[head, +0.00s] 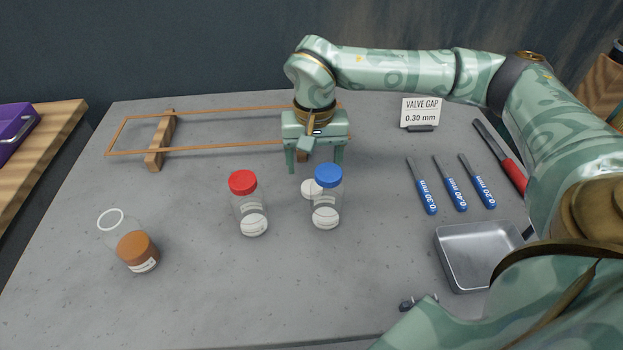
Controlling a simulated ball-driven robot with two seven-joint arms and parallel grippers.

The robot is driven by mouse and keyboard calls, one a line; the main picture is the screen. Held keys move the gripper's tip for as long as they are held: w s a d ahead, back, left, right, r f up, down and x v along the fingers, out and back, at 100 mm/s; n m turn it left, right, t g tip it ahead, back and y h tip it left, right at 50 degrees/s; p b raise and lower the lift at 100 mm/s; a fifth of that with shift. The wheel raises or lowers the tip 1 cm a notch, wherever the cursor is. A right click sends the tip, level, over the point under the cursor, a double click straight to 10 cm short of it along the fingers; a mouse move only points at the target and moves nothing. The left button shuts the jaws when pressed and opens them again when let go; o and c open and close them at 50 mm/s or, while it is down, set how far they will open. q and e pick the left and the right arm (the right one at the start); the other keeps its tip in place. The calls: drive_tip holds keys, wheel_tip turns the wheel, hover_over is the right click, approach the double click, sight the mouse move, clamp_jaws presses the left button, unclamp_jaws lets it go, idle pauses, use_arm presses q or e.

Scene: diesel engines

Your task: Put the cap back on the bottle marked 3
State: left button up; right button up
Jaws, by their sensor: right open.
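An uncapped clear bottle (136,246) with brown contents stands at the left of the grey table. A red-capped bottle (250,208) stands mid-table, and a blue-capped bottle (326,200) stands to its right. The numbers on their labels are too small to read. A white round thing, which looks like a loose cap (309,189), lies just behind and left of the blue-capped bottle, which partly hides it. My right gripper (315,168) points down with its fingers apart and empty, behind the white cap and the blue-capped bottle. My left gripper is out of view.
A thin orange frame (220,108) rests on wooden supports (159,140) at the back left. At right are a valve gap sign (420,112), several blue-handled gauges (450,188), a red-handled tool (512,175) and a metal tray (478,284). The front middle table is clear.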

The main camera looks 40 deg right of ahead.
sight(311, 179)
drive_tip(key=f+b, duration=0.1)
drive_tip(key=f, duration=0.2)
drive_tip(key=f+b, duration=0.1)
drive_tip(key=f, duration=0.1)
drive_tip(key=shift+w+a+f+b, duration=0.1)
drive_tip(key=shift+a+f+b, duration=0.15)
drive_tip(key=shift+b, duration=0.05)
drive_tip(key=shift+r, duration=0.1)
drive_tip(key=c, duration=1.1)
